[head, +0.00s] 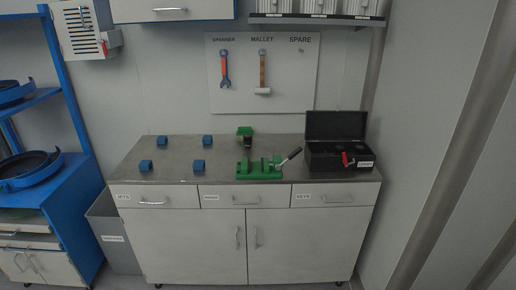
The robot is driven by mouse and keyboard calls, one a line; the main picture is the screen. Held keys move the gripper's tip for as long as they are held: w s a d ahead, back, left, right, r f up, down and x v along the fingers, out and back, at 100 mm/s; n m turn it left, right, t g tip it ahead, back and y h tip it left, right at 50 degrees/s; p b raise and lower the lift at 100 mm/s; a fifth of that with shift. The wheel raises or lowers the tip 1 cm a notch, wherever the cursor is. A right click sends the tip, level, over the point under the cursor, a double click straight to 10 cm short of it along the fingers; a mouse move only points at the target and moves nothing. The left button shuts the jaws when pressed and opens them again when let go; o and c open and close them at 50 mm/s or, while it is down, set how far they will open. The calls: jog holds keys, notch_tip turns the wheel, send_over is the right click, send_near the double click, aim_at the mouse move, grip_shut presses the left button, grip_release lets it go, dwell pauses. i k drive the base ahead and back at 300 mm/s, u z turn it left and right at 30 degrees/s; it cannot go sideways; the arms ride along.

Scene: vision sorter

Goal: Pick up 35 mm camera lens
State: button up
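No object is clear enough to be named for certain as the 35 mm camera lens. My gripper is not in view.
A green vise (260,171) with a grey handle (291,155) sits at the front middle. Several blue blocks (198,165) stand at the left. A spanner (225,69) and a mallet (263,72) hang on the board (299,85). A grey bin (111,238) stands left of the cabinet.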

aim_at(247, 138)
jog(key=z, duration=0.3)
jog(key=k, duration=0.55)
jog(key=u, duration=1.65)
jog(key=i, duration=1.1)
jog(key=u, duration=0.05)
